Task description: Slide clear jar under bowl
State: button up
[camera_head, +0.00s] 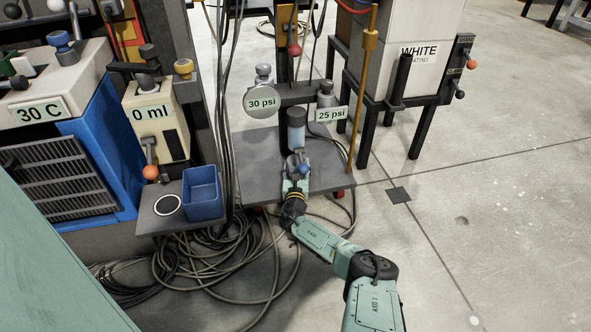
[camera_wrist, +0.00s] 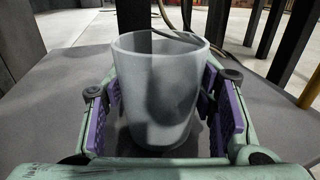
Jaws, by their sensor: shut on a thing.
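The clear jar (camera_wrist: 165,95) is a frosted, translucent cup that stands upright in the wrist view. Its wide rim faces up and it looks empty. My gripper (camera_wrist: 165,118) has purple pads on both sides of the jar and is shut on it. I cannot tell which part is the bowl.
The grey platform (camera_head: 255,160) carries a dark post and gauges reading 30 psi (camera_head: 262,102) and 25 psi (camera_head: 332,114). A yellow rod (camera_head: 362,110) rises at its right. A blue container (camera_head: 202,192) sits on a side shelf. Coiled cables (camera_head: 215,262) lie at the left.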

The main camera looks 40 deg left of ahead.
jog(key=shift+s+f, duration=0.1)
jog(key=shift+f, duration=0.15)
